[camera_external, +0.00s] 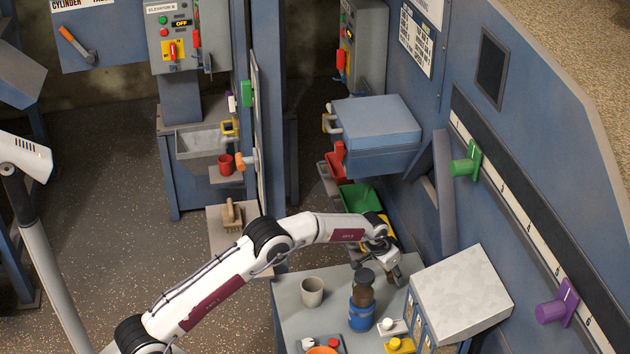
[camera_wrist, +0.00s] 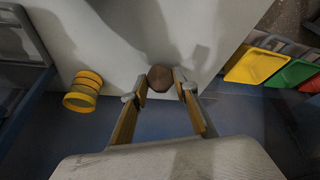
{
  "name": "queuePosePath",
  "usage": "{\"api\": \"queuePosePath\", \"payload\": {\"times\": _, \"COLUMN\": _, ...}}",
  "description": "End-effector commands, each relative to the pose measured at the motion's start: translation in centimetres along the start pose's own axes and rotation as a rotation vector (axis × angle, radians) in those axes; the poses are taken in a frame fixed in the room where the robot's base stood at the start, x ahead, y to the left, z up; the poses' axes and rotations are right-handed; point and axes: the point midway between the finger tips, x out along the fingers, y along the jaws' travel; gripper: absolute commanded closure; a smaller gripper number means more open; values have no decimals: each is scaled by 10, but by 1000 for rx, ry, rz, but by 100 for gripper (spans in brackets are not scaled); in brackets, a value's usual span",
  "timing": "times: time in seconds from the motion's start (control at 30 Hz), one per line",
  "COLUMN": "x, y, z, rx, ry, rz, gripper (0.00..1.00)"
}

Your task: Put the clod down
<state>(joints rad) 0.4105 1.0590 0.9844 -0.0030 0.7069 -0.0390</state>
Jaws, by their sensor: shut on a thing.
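The clod is a small brown, roundish lump (camera_wrist: 160,78) at the fingertips in the wrist view. My gripper (camera_wrist: 159,88) is shut on it, with one finger on each side. Behind the clod is the pale grey tabletop (camera_wrist: 100,30); I cannot tell whether the clod touches it. In the external view my gripper (camera_external: 392,272) points down over the back right part of the table (camera_external: 290,290), beside a grey-topped box (camera_external: 460,290). The clod cannot be made out there.
A dark-topped blue jar (camera_external: 361,315) and a beige cup (camera_external: 312,291) stand left of my gripper. White (camera_external: 390,325) and yellow (camera_external: 401,345) knobbed pieces are in front. Green (camera_wrist: 295,73) and yellow (camera_wrist: 255,65) bins lie beyond the table edge. A yellow-ringed cylinder (camera_wrist: 83,92) is at left.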

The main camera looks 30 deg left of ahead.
Motion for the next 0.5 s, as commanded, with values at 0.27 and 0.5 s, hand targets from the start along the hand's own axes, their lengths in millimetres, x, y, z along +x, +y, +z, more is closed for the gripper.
{"api": "queuePosePath", "payload": {"times": 0.27, "x": 26, "y": 0, "z": 12, "rx": 0, "ry": -3, "rz": 0, "gripper": 92}}
{"api": "queuePosePath", "payload": {"times": 0.5, "x": 31, "y": -1, "z": 13, "rx": 0, "ry": 0, "rz": 0, "gripper": 92}}
